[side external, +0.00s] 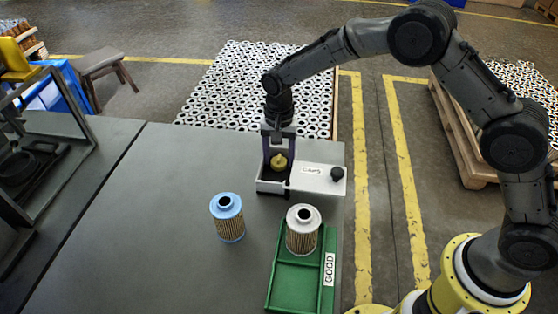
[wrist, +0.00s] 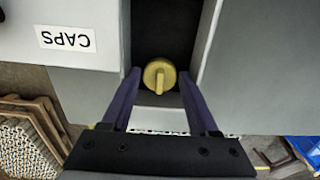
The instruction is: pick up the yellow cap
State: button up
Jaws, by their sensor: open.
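The yellow cap (side external: 278,161) is a small round piece with a raised ridge across its top. It sits in the open, dark-floored compartment of the caps box (side external: 310,178). In the wrist view the yellow cap (wrist: 159,76) lies between the two purple fingers, near the end wall of the compartment. My gripper (side external: 279,152) points down over that compartment. In the wrist view my gripper (wrist: 160,85) is open, with one finger on each side of the cap and a visible gap to it. Whether the fingertips reach the cap's height is hard to tell.
The box's lid part, labelled CAPS (wrist: 66,39), has a black knob (side external: 337,173). A white-topped filter (side external: 302,230) stands in the green GOOD tray (side external: 290,274). A blue-capped filter (side external: 228,217) stands on the grey table (side external: 150,215).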

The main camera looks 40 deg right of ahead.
jog(key=shift+c, duration=0.2)
jog(key=c, duration=0.7)
